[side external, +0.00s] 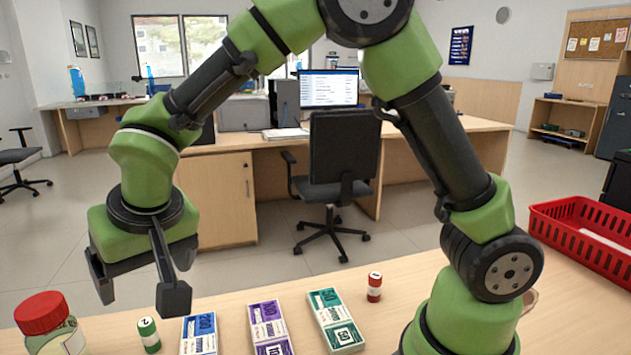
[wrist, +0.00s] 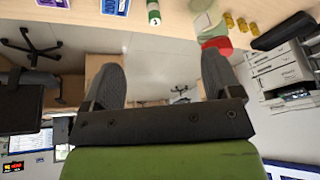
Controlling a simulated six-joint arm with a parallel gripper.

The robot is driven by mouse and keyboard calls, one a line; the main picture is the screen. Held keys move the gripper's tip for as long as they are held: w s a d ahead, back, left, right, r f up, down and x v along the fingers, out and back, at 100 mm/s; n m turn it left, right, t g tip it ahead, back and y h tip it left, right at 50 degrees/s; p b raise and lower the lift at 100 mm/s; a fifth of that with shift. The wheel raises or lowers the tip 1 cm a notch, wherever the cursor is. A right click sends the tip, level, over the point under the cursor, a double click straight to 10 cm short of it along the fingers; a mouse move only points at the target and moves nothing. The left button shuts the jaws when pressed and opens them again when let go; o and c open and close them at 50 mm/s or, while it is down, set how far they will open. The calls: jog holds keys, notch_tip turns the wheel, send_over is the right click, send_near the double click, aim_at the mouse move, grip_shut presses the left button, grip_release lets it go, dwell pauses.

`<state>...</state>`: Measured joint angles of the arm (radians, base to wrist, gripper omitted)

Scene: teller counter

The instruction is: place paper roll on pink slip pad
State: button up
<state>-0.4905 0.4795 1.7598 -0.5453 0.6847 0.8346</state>
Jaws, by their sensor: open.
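No pink slip pad is clearly visible in either view. Two small labelled rolls stand upright on the counter: a green-and-white one (side external: 149,336) marked 2 at front left, and a red-and-white one (side external: 375,288) marked 1 right of the banknote bundles. I cannot tell which is the paper roll. The green roll also shows at the top of the wrist view (wrist: 153,13). My gripper (side external: 138,293) is open and empty, raised above the left part of the counter, apart from the green roll. In the wrist view its two fingers (wrist: 162,68) stand wide apart with nothing between them.
A red-lidded jar (side external: 50,325) stands at front left. Blue (side external: 199,335), purple (side external: 269,326) and green (side external: 334,317) banknote bundles lie between the rolls. A red basket (side external: 585,238) is at right. Several yellow stacks (wrist: 242,24) stand near the jar.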

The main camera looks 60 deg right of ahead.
jog(key=s+d+r+m, duration=0.1)
jog(key=s+d+r, duration=0.7)
jog(key=r, duration=0.1)
jog(key=s+d+r+t+y, duration=0.1)
jog(key=s+d+t+y, duration=0.1)
jog(key=s, duration=0.9)
jog(key=shift+d+r, duration=0.25)
jog(key=shift+d, duration=0.65)
jog(key=shift+o, duration=0.4)
jog(key=shift+s+f+t, duration=0.1)
jog(key=shift+s+t, duration=0.2)
jog(key=shift+s, duration=0.15)
jog(key=shift+w, duration=0.1)
